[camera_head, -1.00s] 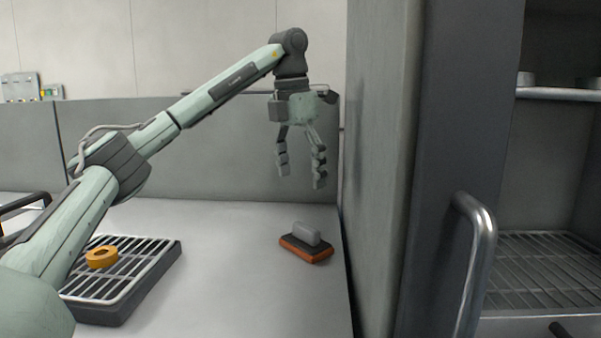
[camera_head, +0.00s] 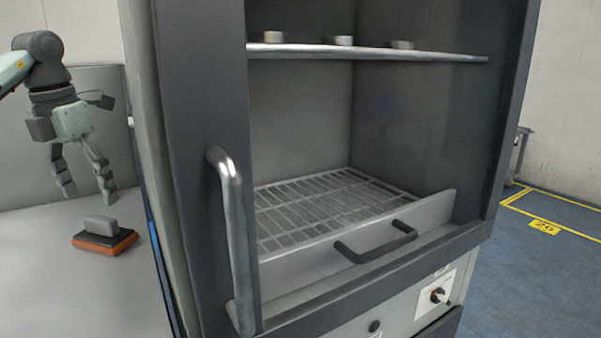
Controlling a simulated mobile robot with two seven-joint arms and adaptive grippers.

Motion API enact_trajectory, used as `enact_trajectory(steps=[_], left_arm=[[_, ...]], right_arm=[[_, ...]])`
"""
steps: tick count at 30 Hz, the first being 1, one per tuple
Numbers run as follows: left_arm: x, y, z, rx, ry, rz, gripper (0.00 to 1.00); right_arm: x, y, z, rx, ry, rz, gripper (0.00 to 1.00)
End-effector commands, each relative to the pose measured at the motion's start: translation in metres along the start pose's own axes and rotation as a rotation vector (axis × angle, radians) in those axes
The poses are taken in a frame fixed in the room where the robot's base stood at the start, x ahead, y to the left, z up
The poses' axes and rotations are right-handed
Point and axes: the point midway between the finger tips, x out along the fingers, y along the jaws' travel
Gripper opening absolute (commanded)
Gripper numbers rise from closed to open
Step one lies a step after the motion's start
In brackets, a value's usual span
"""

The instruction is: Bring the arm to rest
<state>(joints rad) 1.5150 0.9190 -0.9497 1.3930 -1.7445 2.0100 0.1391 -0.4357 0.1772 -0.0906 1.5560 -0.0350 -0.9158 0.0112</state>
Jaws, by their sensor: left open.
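My left gripper (camera_head: 86,192) hangs at the far left of the head view, fingers pointing down. Its fingers are apart and nothing is between them. It is above the grey worktop (camera_head: 60,290), up from a small grey-topped block with an orange base (camera_head: 105,236), and does not touch it. Most of my left arm is cut off by the left edge of the picture. My right gripper is not in view.
A large grey cabinet with an open front fills the middle. It has a vertical metal handle (camera_head: 232,235), a wire rack drawer with a dark handle (camera_head: 376,243), and a shelf (camera_head: 370,53) with small round items. Blue floor (camera_head: 545,265) lies to the right.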

Motion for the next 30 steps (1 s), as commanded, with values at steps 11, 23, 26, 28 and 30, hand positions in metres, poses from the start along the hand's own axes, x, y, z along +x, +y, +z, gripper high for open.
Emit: enact_trajectory(steps=[11, 23, 26, 28, 30], left_arm=[[0.057, 0.000, 0.001, 0.000, -0.006, 0.000, 0.81], [0.028, 0.000, 0.004, 0.000, -0.001, 0.001, 0.81], [0.028, 0.000, 0.004, 0.000, 0.000, 0.001, 0.81], [0.028, 0.000, 0.004, 0.000, 0.000, 0.000, 0.81], [0.028, 0.000, 0.004, 0.000, 0.000, 0.000, 0.81]], right_arm=[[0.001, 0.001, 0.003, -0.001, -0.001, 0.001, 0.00], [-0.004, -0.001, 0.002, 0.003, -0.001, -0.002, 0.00], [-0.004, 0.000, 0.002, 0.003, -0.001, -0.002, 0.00], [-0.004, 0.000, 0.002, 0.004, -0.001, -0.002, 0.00], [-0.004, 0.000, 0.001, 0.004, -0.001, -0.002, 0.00]])
